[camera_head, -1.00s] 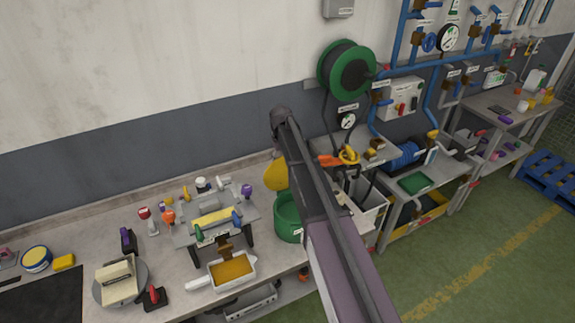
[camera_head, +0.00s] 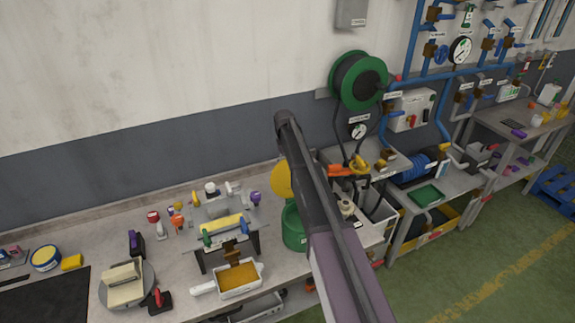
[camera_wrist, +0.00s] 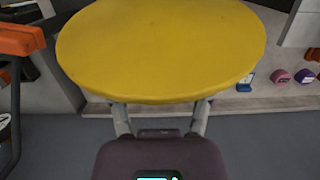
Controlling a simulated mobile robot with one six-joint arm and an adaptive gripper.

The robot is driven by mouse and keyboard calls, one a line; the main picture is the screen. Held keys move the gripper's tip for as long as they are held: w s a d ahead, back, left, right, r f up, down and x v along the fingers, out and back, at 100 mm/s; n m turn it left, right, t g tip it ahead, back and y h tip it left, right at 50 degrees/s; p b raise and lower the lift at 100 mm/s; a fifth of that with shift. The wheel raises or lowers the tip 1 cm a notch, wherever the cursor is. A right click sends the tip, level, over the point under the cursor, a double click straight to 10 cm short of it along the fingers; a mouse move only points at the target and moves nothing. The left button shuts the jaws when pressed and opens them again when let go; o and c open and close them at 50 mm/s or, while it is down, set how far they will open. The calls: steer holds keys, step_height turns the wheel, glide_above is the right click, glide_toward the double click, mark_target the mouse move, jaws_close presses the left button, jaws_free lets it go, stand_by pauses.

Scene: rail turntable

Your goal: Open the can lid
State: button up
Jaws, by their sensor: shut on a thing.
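The can is green (camera_head: 293,229) and stands at the right end of the workbench, partly hidden by my arm in the head view. Its round yellow lid (camera_head: 281,181) is raised and tilted up above the can's mouth, with its right part behind my arm. I cannot tell whether the lid's lower edge touches the can. In the wrist view the lid (camera_wrist: 160,45) fills the upper middle. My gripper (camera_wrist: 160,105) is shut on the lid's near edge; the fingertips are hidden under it. The can is not visible in the wrist view.
A grey stand with a yellow roller (camera_head: 222,225) and a white tray of orange material (camera_head: 238,278) are left of the can. A green hose reel (camera_head: 359,81) hangs on the wall behind. Grey bins (camera_head: 375,215) stand to the right.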

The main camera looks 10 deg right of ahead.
steer(key=o, duration=1.3)
steer(key=shift+o, duration=0.2)
steer(key=shift+r, duration=0.15)
